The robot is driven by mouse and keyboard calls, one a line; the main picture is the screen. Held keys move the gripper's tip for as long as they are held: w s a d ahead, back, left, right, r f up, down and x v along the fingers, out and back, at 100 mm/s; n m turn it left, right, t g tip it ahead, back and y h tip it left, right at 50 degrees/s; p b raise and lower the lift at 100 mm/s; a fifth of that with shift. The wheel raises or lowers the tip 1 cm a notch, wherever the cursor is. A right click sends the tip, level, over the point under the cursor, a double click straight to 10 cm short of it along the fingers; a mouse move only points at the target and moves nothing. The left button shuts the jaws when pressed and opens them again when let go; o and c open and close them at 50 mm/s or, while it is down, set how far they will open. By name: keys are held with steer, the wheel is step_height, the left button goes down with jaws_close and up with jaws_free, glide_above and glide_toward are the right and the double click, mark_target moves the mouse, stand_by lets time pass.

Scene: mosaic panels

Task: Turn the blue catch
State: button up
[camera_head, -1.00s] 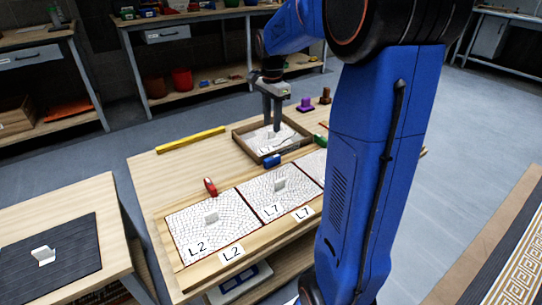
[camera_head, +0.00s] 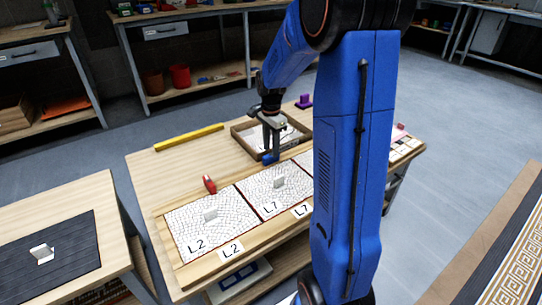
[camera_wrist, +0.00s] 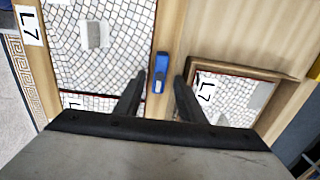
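The blue catch (camera_head: 270,158) sits on the wooden rail behind the L7 panel (camera_head: 262,194). In the wrist view the blue catch (camera_wrist: 161,72) is a small upright bar in the gap between my fingertips, with its long side running along the fingers. My gripper (camera_head: 271,152) points down at the catch, with its fingertips close to it. In the wrist view my gripper (camera_wrist: 160,80) is open, one finger on each side of the catch, with space showing on both sides. I cannot tell whether the fingertips are down around it or just above.
A red catch (camera_head: 209,184) stands behind the L2 panel (camera_head: 195,222). A wooden tray (camera_head: 238,130) with a loose mosaic panel lies behind my gripper. A yellow bar (camera_head: 190,137) lies at the table's back left. My arm hides the right part of the frame.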

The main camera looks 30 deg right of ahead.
mark_target(271, 158)
steer(key=shift+f, duration=2.2)
jaws_close()
